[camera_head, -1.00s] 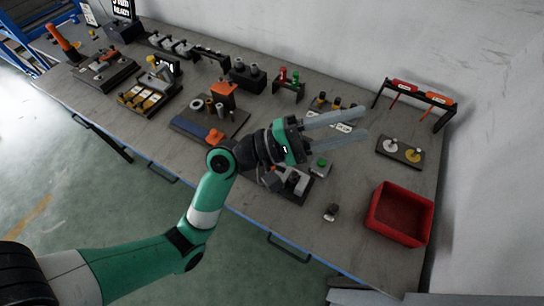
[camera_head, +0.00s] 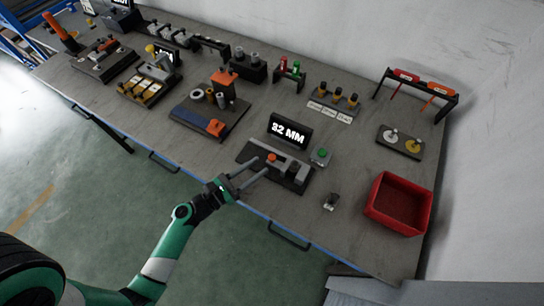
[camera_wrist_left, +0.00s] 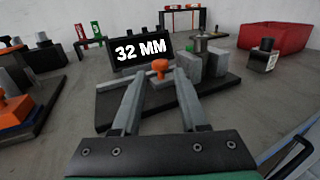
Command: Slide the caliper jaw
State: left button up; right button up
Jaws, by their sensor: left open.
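The caliper fixture is a dark base (camera_head: 296,184) with grey blocks, near the front edge of the bench. Its jaw carries an orange knob (camera_head: 272,157), which also shows in the left wrist view (camera_wrist_left: 160,66). Behind it stands a black display reading "32 MM" (camera_head: 289,131). My left gripper (camera_head: 257,166) is open, with its fingers reaching in from the front left. In the left wrist view the orange knob appears between the two fingertips (camera_wrist_left: 160,76). I cannot tell whether they touch anything. My right gripper is not in view.
A green button box (camera_head: 321,156) stands right of the fixture. A small dark block (camera_head: 331,201) and a red bin (camera_head: 400,203) are further right. A blue-edged board with an orange block (camera_head: 215,127) lies to the left. Bare bench lies between them.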

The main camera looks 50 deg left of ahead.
aim_at(269, 159)
pick_arm(q)
jog(key=w, duration=0.6)
jog(key=shift+w, duration=0.25)
jog(key=shift+c, duration=0.2)
grip_shut()
dwell(0.8)
